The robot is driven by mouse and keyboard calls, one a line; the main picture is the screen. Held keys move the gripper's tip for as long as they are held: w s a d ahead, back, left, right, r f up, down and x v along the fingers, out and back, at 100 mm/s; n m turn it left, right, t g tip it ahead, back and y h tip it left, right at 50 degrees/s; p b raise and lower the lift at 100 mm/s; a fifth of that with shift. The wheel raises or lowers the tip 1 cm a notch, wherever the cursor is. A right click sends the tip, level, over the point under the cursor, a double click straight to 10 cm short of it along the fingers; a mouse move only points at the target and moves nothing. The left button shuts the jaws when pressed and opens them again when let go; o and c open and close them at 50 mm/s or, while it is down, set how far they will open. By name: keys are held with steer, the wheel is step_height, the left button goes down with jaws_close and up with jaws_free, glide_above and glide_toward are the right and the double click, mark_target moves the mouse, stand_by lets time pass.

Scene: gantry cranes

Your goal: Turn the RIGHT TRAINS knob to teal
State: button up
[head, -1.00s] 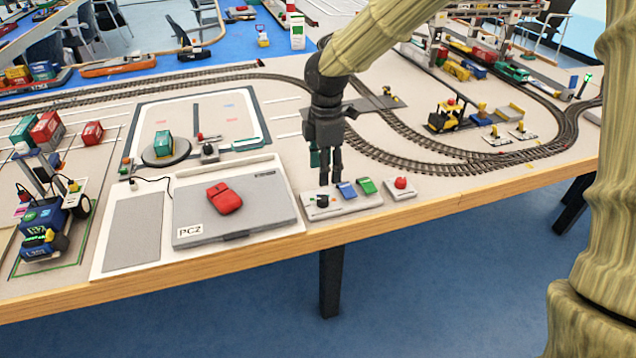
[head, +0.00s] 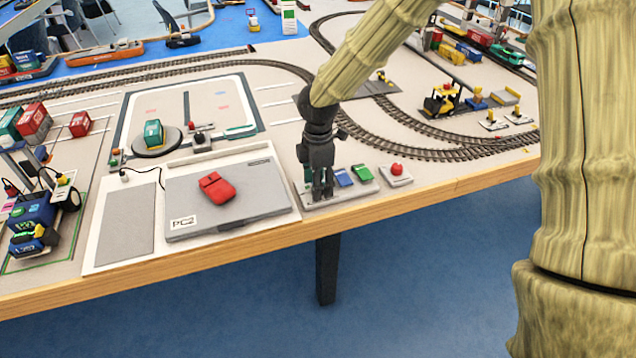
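A light grey control panel (head: 345,193) lies near the table's front edge. It carries a blue tile (head: 343,178) and a green tile (head: 362,174). A dark knob stood at its left end in the earlier view; my gripper now covers that spot, so the knob and its pointing are hidden. My gripper (head: 322,195) points straight down with its dark fingertips at the panel's left end. I cannot tell whether the fingers touch or close on the knob. No label is readable on the panel.
A separate plate with a red button (head: 397,169) sits right of the panel. A grey case marked PC2 (head: 184,222) with a red object (head: 217,188) lies left.

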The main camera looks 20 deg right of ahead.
steer(key=shift+f, duration=0.15)
steer(key=c, duration=1)
steer(key=shift+c, duration=0.2)
